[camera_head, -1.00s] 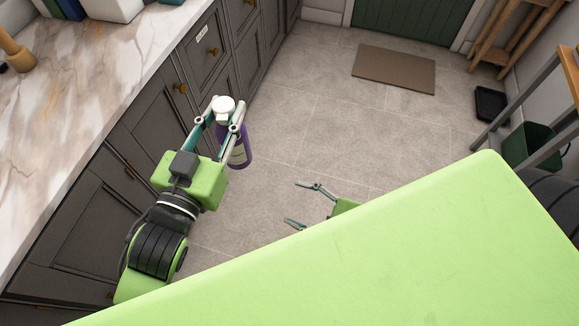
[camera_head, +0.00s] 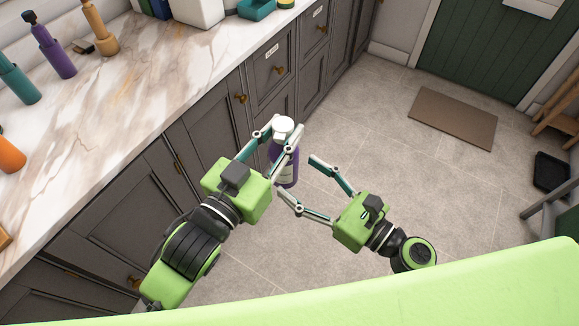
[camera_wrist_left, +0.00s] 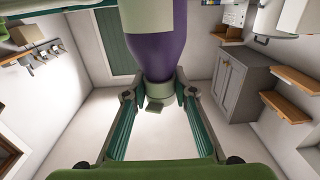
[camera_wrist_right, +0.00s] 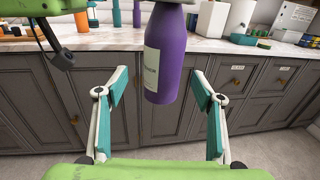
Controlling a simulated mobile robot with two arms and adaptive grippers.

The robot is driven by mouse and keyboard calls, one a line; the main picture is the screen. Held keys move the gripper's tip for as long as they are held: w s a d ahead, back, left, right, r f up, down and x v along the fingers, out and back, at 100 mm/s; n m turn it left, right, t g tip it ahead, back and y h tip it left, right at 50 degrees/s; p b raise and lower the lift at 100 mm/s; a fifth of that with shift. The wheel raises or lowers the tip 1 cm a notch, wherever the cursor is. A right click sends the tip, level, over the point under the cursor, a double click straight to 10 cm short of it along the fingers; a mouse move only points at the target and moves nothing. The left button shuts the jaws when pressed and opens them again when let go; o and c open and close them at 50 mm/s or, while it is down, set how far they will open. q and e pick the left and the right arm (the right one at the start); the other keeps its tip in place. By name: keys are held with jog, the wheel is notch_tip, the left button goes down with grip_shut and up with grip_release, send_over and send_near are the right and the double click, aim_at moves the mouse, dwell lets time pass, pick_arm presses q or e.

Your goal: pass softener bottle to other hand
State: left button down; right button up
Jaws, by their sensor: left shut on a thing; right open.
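The softener bottle (camera_head: 284,167) is purple with a white cap and a pale label. It hangs in the air beside the counter front, held near its cap by my left gripper (camera_head: 276,130), which is shut on it. The left wrist view shows the bottle (camera_wrist_left: 158,50) between the fingertips. My right gripper (camera_head: 296,180) is open and empty, just right of the bottle's lower body. In the right wrist view the bottle (camera_wrist_right: 167,60) hangs upright between and beyond the spread fingers (camera_wrist_right: 158,88), with no contact visible.
The marble counter (camera_head: 110,95) runs along the left, with a purple bottle (camera_head: 52,48), a teal bottle (camera_head: 18,82) and an orange bottle (camera_head: 10,155) on it. Dark cabinets (camera_head: 215,120) stand below.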

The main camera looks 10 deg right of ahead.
aim_at(293, 173)
pick_arm(q)
jog(key=shift+r, duration=0.1)
pick_arm(e)
jog(key=x, duration=0.5)
jog(key=c, duration=1.6)
pick_arm(q)
jog(key=c, duration=1.6)
grip_release()
